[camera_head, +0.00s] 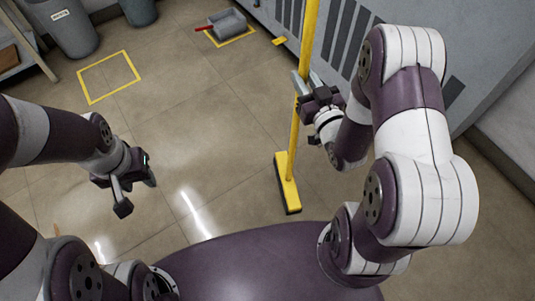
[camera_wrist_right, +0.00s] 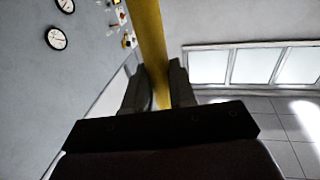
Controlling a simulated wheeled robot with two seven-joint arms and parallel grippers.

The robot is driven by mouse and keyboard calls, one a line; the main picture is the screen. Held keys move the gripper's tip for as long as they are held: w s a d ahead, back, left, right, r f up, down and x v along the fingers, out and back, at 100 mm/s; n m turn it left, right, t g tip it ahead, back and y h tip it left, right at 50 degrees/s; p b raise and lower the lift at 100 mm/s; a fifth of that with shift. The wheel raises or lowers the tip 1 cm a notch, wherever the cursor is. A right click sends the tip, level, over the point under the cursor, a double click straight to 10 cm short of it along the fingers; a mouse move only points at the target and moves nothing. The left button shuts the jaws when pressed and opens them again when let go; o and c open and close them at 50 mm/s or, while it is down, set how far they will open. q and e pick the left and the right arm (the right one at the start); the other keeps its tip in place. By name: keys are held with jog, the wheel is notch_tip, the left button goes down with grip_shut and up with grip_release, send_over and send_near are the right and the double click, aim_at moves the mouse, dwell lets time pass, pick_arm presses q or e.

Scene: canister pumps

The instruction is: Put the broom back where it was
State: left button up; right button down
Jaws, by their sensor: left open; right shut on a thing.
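The yellow broom (camera_head: 294,140) stands nearly upright right of the middle in the head view, its yellow head with dark bristles (camera_head: 287,184) at the bottom. I cannot tell whether the bristles touch the floor. My right gripper (camera_head: 303,90) is shut on the handle well above the head. In the right wrist view the handle (camera_wrist_right: 147,35) runs between the two dark fingers (camera_wrist_right: 161,88). The handle's top is out of view in the head view. My left gripper (camera_head: 137,192) is open and empty, over the floor at left, apart from the broom.
An empty yellow floor outline (camera_head: 133,69) lies at the upper left. A grey box-like thing (camera_head: 227,22) with a red part stands in another yellow outline. A grey slatted unit (camera_head: 270,15) is behind the broom. Grey bins (camera_head: 68,28) stand upper left. The central floor is clear.

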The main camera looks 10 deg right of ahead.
jog(key=w+a+f+b, duration=0.5)
jog(key=w+f, duration=0.5)
jog(key=f, duration=0.1)
jog(key=shift+w+a, duration=0.25)
jog(key=shift+a, duration=0.05)
jog(key=shift+b, duration=0.3)
jog(key=c, duration=1.3)
grip_release()
jog(key=shift+f, duration=0.2)
jog(key=o, duration=0.4)
jog(key=shift+c, duration=0.2)
jog(key=shift+r, duration=0.1)
